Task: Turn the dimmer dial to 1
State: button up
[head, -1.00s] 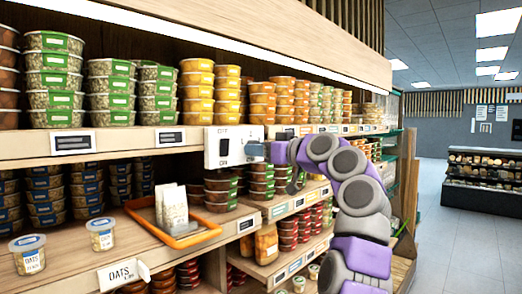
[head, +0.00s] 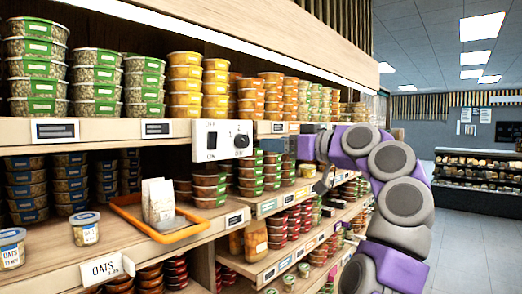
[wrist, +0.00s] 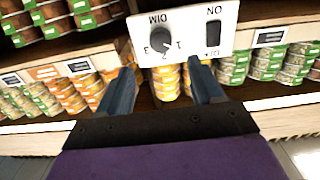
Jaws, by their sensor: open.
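A white control panel (head: 209,143) is mounted on the shelf edge. It carries a dark ON/OFF rocker switch (head: 212,141) on its left and a round dark dimmer dial (head: 241,141) on its right. In the wrist view the panel appears upside down, with the dial (wrist: 160,43) marked DIM and the numbers 1, 2 and 3 around it. I cannot tell clearly which number the dial points to. My gripper (wrist: 162,75) is open and empty, its two fingers spread below the dial in the wrist view and apart from it. In the head view it is right of the panel.
Shelves around the panel hold stacked tubs (head: 97,75). An orange-rimmed tray (head: 180,235) with a packet (head: 158,203) stands on the lower shelf at left, near an OATS sign (head: 101,268). The aisle floor (head: 465,240) at right is clear.

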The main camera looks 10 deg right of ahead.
jog(key=v, duration=0.7)
jog(key=shift+s+d+b, duration=0.15)
jog(key=shift+d+b, duration=0.05)
jog(key=shift+b, duration=0.2)
jog(key=shift+a, duration=0.1)
jog(key=s+a+f+m+g+b, duration=0.35)
jog(key=a+f+g, duration=0.55)
jog(key=a+f, duration=0.9)
jog(key=s+a+f+g+h+b, duration=0.1)
jog(key=s+a+f+h, duration=0.1)
jog(key=s+f, duration=0.45)
jog(key=s+a+f+g+h+b, duration=0.15)
jog(key=s+f, duration=0.25)
jog(key=f, duration=0.5)
jog(key=s+d+f+m+g+h+b, duration=0.1)
jog(key=s+d+f, duration=0.4)
jog(key=s+f, duration=0.7)
jog(key=s+d+f+m+g+h, duration=0.3)
jog(key=s+d+f+h, duration=0.3)
jog(key=s+f, duration=0.6)
jog(key=shift+s+f+g+b, duration=0.3)
jog(key=shift+f+g+b, duration=0.15)
jog(key=shift+f, duration=0.55)
